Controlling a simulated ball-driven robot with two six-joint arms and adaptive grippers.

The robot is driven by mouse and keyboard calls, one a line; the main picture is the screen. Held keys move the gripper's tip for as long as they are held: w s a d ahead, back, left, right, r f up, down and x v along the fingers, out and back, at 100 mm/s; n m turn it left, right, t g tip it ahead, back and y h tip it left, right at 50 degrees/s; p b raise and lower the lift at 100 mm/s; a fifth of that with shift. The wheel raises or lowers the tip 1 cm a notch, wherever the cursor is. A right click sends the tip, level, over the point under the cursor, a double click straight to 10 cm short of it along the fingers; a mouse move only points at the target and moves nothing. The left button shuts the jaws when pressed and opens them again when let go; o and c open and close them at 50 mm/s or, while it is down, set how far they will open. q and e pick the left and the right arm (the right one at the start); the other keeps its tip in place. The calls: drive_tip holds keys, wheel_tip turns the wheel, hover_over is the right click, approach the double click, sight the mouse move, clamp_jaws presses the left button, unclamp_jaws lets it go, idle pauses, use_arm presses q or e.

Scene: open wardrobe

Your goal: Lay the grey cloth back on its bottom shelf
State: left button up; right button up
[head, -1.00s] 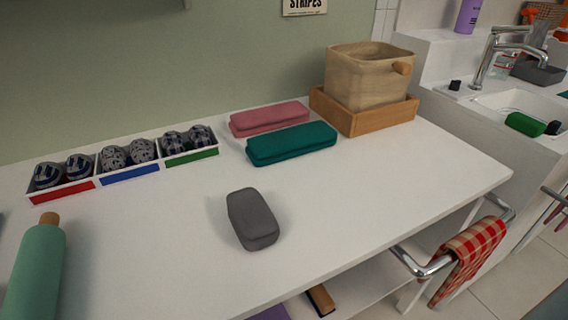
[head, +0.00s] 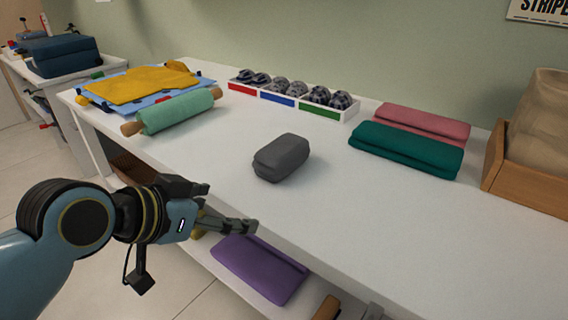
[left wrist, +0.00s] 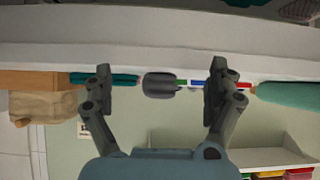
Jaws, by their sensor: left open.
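The grey cloth (head: 282,157) lies folded on the white table top (head: 235,150), in front of the striped-ball trays. My left gripper (head: 230,207) is at the table's front edge, nearer than the cloth and apart from it. Its fingers are spread and empty. In the left wrist view the cloth (left wrist: 159,86) shows beyond and between the open fingers (left wrist: 160,67). The bottom shelf (head: 225,268) under the table carries a purple folded cloth (head: 258,268). The rest of the shelf is partly hidden by the table top and my arm. My right gripper is out of view.
A green rolling pin (head: 178,110) lies left of the grey cloth. Teal (head: 405,150) and pink (head: 422,122) folded cloths lie to the right, with a wooden tray (head: 492,165) beyond. A brown item (head: 327,308) is on the shelf right of the purple cloth.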

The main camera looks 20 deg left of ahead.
sight(262, 162)
use_arm(q)
drive_tip(key=w+r+t, duration=0.1)
drive_tip(key=w, duration=0.1)
drive_tip(key=w+r, duration=0.1)
drive_tip(key=r, duration=0.1)
drive_tip(key=w+d+r+t+h, duration=0.1)
drive_tip(key=w, duration=0.1)
drive_tip(key=shift+w+r+t, duration=0.25)
drive_tip(key=shift+w+t, duration=0.05)
drive_tip(key=b+x, duration=0.1)
drive_tip(key=x, duration=0.3)
drive_tip(key=shift+d+r, duration=0.15)
drive_tip(key=shift+d, duration=0.05)
drive_tip(key=shift+w+d+f, duration=0.15)
drive_tip(key=shift+w+f, duration=0.05)
drive_tip(key=shift+w, duration=0.35)
drive_tip(key=b+x, duration=0.1)
drive_tip(key=x, duration=0.3)
drive_tip(key=shift+w+d, duration=0.2)
drive_tip(key=shift+w, duration=0.2)
drive_tip(key=shift+r, duration=0.1)
drive_tip(key=c, duration=1.2)
